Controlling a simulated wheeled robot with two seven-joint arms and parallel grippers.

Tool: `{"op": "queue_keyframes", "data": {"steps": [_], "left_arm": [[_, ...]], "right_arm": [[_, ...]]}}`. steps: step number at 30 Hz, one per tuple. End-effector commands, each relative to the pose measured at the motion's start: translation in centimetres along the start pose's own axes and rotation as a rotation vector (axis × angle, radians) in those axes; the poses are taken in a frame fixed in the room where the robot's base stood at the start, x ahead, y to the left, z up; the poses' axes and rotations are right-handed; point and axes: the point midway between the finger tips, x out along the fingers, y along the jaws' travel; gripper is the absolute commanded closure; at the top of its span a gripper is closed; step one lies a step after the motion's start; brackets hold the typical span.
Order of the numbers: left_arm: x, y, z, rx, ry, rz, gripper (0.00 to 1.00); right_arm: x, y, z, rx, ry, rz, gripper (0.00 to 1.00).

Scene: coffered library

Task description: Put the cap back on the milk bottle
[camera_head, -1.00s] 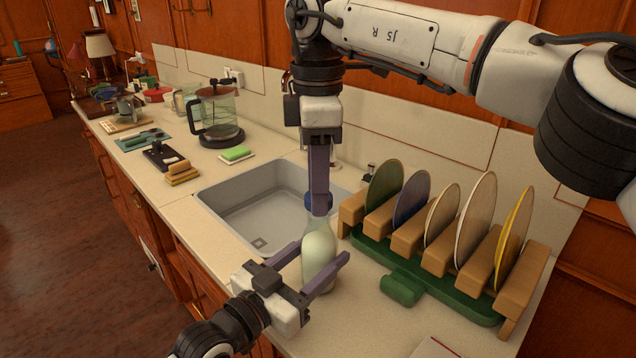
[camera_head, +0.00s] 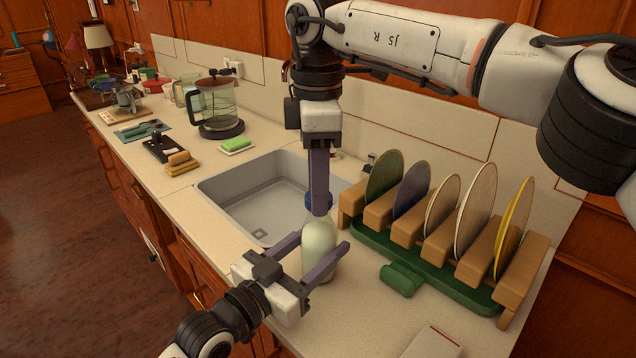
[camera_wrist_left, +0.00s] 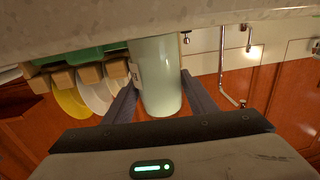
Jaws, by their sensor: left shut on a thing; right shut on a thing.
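The milk bottle (camera_head: 320,240) is clear glass with pale milk in it and stands upright on the counter in front of the sink. My left gripper (camera_head: 323,243) is shut on its body from the side. In the left wrist view the bottle (camera_wrist_left: 158,75) appears upside down between the two fingers. The blue cap (camera_head: 318,203) is in my right gripper (camera_head: 319,205), which points straight down and is shut on it. The cap is over the bottle's mouth. The fingers partly hide it, and I cannot tell whether it touches the rim.
A green dish rack (camera_head: 400,278) with wooden blocks and several plates stands close to the right of the bottle. The grey sink (camera_head: 250,195) lies behind it. A sponge (camera_head: 237,145), a glass coffee pot (camera_head: 218,110) and other items are farther left along the counter.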

Motion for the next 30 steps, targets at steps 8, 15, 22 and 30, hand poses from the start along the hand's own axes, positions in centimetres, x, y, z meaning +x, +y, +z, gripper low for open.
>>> {"op": "queue_keyframes", "data": {"steps": [8,15,22,30], "left_arm": [[0.0,-0.01,-0.01,0.0,0.0,0.0,0.89],[0.0,-0.01,-0.01,0.0,0.0,0.0,1.0],[0.0,-0.01,-0.01,0.0,0.0,0.0,1.0],[0.0,-0.02,0.0,0.0,0.0,0.0,1.0]], "right_arm": [[0.6,0.01,0.03,0.0,-0.001,0.0,0.83],[0.92,0.01,0.03,0.005,-0.001,0.0,0.83],[0.92,0.05,0.05,0.295,0.0,0.0,0.83],[0.92,0.08,0.04,0.591,0.001,0.0,0.83]]}}
